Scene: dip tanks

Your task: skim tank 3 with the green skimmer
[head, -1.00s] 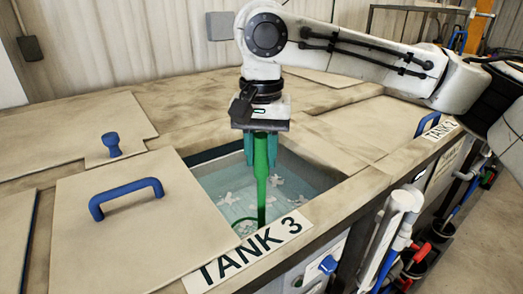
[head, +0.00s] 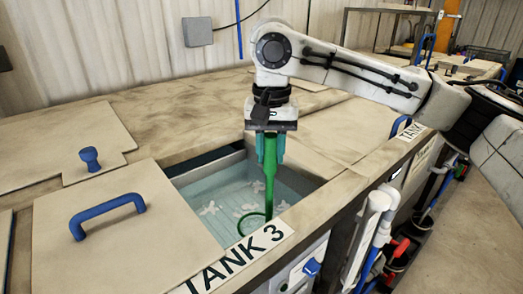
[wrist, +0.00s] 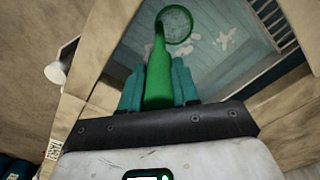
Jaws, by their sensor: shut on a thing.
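My gripper (head: 270,150) is shut on the handle of the green skimmer (head: 270,172), which hangs upright with its hoop down. The teal fingers close around the handle in the wrist view (wrist: 158,85). The skimmer is over the open part of tank 3 (head: 215,165), close to its front edge and the TANK 3 label (head: 238,260). Its round net (wrist: 178,24) shows in the wrist view; I cannot tell whether it touches the water. Several white scraps (head: 208,208) float on the pale blue water, left of and behind the hoop.
A flat lid with a blue handle (head: 108,212) lies left of the opening. Another lid with a blue knob (head: 90,158) is behind it. Pipes and tools (head: 375,230) line the tank front at right. The TANK 2 label (head: 408,130) is further right.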

